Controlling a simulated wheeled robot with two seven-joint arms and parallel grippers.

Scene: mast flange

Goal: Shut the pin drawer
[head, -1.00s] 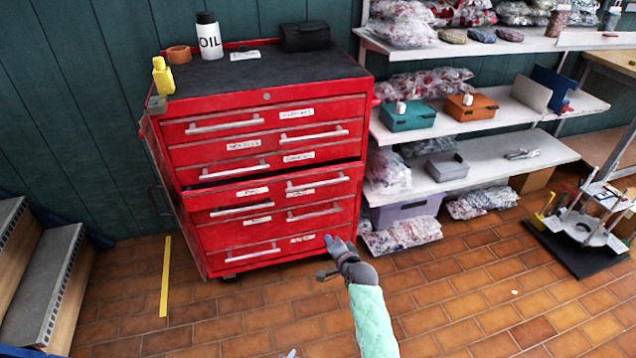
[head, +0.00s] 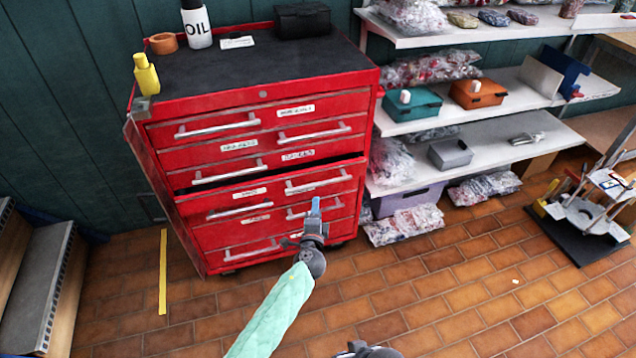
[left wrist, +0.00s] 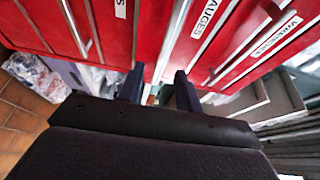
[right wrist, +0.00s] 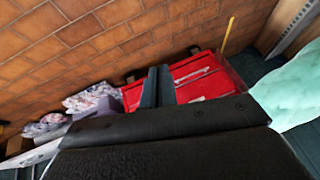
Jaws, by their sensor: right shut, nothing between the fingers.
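The red drawer cabinet (head: 262,95) stands against the green wall. One drawer (head: 262,190) in its middle sticks out a little, with a dark gap above it; the other drawers look flush. I cannot read the head view labels well enough to name the pin drawer. My left gripper (head: 316,204) is in front of the right lower drawers and overlaps a handle there. In the left wrist view its fingers (left wrist: 158,88) are apart, close to the red fronts; contact is unclear. My right gripper (right wrist: 158,87) is shut and empty, low and away from the cabinet.
An oil bottle (head: 197,25), a yellow bottle (head: 146,76) and a black case (head: 302,20) stand on the cabinet top. Shelves with bins and bags (head: 415,170) are at the right. Grey steps (head: 35,265) are at the left.

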